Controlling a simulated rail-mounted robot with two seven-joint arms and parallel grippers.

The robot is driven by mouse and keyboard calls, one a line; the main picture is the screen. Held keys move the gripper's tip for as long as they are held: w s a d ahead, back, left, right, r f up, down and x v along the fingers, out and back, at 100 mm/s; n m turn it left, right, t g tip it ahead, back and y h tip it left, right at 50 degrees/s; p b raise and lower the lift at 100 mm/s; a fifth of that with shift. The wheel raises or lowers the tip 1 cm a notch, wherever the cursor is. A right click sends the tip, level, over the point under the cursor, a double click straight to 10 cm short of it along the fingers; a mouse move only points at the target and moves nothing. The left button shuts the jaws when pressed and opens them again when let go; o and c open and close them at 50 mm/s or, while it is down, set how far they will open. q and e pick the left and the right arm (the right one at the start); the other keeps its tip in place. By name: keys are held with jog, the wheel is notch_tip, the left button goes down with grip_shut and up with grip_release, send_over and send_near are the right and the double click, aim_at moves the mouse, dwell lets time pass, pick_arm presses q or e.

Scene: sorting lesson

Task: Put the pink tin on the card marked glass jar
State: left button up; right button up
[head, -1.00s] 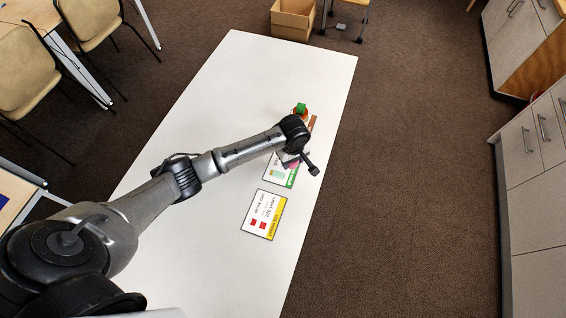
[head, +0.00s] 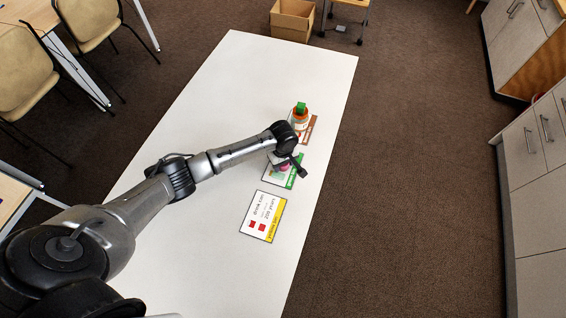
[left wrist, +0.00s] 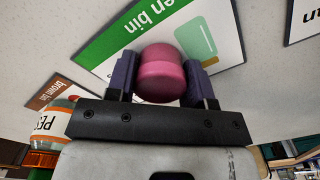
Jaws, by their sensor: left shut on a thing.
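The pink tin (left wrist: 161,72) is between the two fingers of my left gripper (left wrist: 160,78), which is shut on it. In the head view the tin (head: 284,167) shows only as a small pink patch under the wrist. It is at the green-edged card (head: 298,169), which carries a pale jar-like picture and "bin" lettering in the left wrist view (left wrist: 215,28). The words "glass jar" cannot be read on it. I cannot tell whether the tin touches the card. My right gripper is in neither view.
A yellow-edged drink can card (head: 262,213) lies nearer. The white table (head: 240,95) is clear on its left and far parts.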

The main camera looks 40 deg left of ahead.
pick_arm(q)
jog(key=shift+f, duration=0.1)
jog(key=o, duration=0.9)
jog(key=shift+o, duration=0.2)
notch_tip(320, 180, up, 11)
jog(key=p, duration=0.3)
jog(key=shift+r, duration=0.65)
